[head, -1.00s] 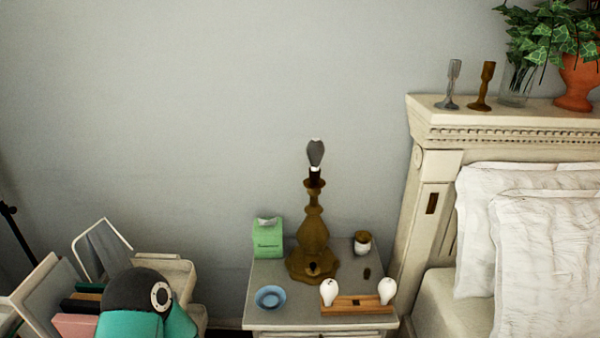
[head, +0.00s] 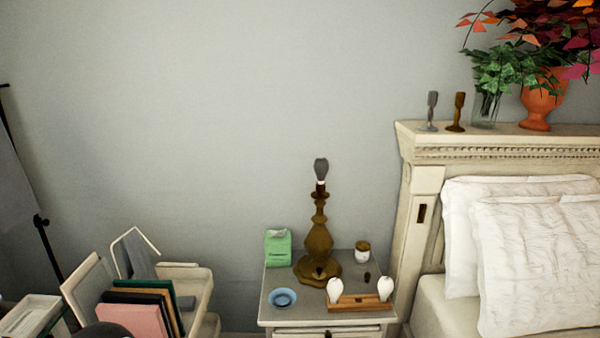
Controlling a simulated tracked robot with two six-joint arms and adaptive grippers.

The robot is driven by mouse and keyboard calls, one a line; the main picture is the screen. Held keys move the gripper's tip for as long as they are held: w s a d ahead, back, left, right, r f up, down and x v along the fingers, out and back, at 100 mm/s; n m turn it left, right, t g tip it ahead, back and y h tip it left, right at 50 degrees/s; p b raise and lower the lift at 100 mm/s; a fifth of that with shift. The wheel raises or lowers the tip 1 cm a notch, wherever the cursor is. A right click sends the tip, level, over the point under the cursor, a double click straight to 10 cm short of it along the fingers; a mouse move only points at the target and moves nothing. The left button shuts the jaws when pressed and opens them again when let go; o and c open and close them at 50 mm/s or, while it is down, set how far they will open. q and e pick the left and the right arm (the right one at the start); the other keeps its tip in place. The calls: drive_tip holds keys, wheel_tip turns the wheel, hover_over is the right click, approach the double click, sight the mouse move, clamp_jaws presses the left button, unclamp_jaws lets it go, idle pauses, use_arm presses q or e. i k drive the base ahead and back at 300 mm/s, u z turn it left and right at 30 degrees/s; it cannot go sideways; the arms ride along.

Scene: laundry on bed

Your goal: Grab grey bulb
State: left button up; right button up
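The grey bulb (head: 321,170) sits upright in the socket at the top of a brown, turned lamp base (head: 318,240). The lamp stands on the white nightstand (head: 297,315) against the wall. Two white bulbs, one on the left (head: 334,290) and one on the right (head: 385,288), stand at the ends of a wooden holder (head: 360,304) at the nightstand's front right. Neither gripper shows in the head view. Only a dark rounded piece, probably mine, shows at the bottom left edge.
A blue dish (head: 283,298), a green box (head: 278,248) and a small lidded jar (head: 362,252) share the nightstand. The bed's headboard (head: 500,140) rises close on the right. A rack of books (head: 135,320) stands at left, with floor between it and the nightstand.

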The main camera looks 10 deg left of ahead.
sight(321, 166)
drive_tip(key=u, duration=0.3)
drive_tip(key=i, duration=0.95)
drive_tip(key=u, duration=0.05)
